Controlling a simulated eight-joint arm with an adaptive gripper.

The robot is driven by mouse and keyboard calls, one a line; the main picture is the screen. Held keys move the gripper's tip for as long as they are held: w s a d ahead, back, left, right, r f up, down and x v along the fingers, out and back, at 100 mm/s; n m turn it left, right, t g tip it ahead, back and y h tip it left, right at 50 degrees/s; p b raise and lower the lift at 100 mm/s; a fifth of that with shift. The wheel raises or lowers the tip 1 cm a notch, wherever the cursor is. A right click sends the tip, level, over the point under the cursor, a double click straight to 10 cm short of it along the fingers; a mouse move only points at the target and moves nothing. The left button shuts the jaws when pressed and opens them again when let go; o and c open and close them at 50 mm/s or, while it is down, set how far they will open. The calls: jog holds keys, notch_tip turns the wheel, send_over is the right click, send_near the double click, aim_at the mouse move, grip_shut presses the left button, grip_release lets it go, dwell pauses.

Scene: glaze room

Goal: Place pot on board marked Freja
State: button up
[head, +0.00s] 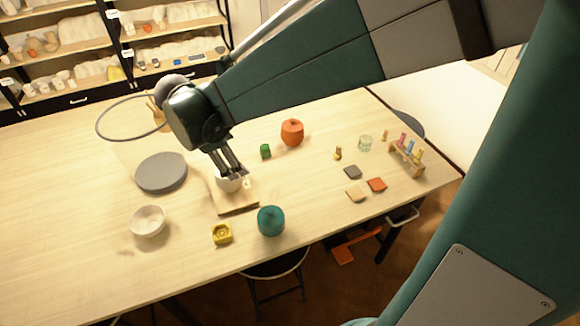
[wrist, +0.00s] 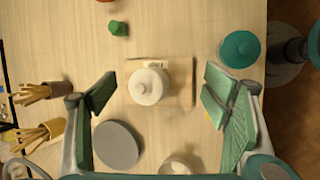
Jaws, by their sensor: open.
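A white lidded pot (head: 228,183) stands upright on a square wooden board (head: 238,206). In the wrist view the pot (wrist: 148,88) sits toward the left part of the board (wrist: 182,82), with its knob on top. A small label lies on the board beside the pot (wrist: 155,65); its writing is too small to read. My gripper (head: 234,172) is just above the pot in the head view and partly hides it. In the wrist view the open fingers of my gripper (wrist: 157,97) are spread wide on either side of the pot, apart from it.
A teal pot (head: 271,221) and a yellow square block (head: 222,234) stand near the front edge. An orange pot (head: 292,132) and green cylinder (head: 265,151) are behind. A grey disc (head: 161,173) and white bowl (head: 148,220) lie left. Small tiles (head: 376,185) lie right.

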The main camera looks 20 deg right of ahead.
jog(key=s+d+r+m+t+y, duration=0.2)
jog(key=s+d+m, duration=0.3)
jog(key=s+m, duration=0.3)
jog(key=s+d+r+m+t+y, duration=0.2)
jog(key=s+d+r+m, duration=0.2)
jog(key=s, duration=0.9)
jog(key=d+m, duration=0.2)
jog(key=m, duration=0.2)
jog(key=shift+s+d+m, duration=0.15)
jog(key=shift+d+m, duration=0.1)
jog(key=shift+m, duration=0.15)
